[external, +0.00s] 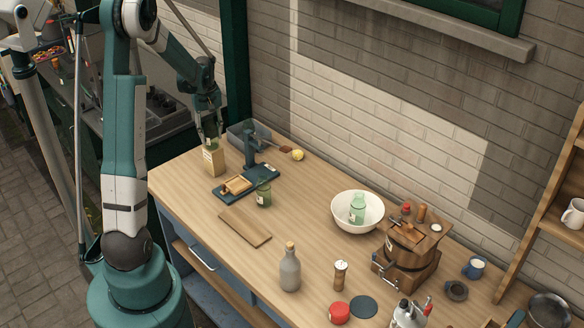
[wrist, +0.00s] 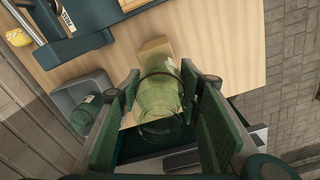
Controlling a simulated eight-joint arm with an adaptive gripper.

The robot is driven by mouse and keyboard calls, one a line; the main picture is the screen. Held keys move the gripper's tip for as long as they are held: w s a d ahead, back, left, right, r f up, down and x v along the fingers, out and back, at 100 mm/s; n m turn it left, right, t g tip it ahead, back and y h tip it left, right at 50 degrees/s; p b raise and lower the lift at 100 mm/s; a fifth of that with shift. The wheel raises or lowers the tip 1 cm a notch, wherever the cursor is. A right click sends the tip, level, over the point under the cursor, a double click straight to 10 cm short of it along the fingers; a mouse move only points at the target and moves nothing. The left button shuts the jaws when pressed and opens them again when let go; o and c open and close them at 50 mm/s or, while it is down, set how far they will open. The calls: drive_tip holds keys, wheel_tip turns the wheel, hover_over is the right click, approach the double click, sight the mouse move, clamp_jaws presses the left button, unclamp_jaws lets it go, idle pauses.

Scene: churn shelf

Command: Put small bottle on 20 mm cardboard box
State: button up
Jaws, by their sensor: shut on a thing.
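My gripper (external: 209,137) is at the far left end of the bench, pointing down. It is shut on a small green glass bottle (external: 211,145), which also shows between the two finger pads in the wrist view (wrist: 160,98). The bottle is roughly upright. A tall tan cardboard box (external: 215,162) stands directly below it, and part of the box shows behind the bottle in the wrist view (wrist: 155,47). The bottle's base is at or just over the box's top; I cannot tell whether they touch.
A grey bin (external: 246,133) is close behind the box; a green jar (wrist: 86,112) shows in it in the wrist view. A dark green stand (external: 251,165) is just right. A green jar (external: 263,195), brown board (external: 245,227) and white bowl (external: 343,222) with another green bottle (external: 357,208) lie farther right.

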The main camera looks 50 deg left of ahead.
drive_tip(key=shift+f, duration=0.2)
drive_tip(key=o, duration=1)
drive_tip(key=shift+c, duration=0.2)
drive_tip(key=shift+r, duration=0.2)
wheel_tip(320, 180, up, 12)
drive_tip(key=shift+r, duration=0.1)
idle(0.4)
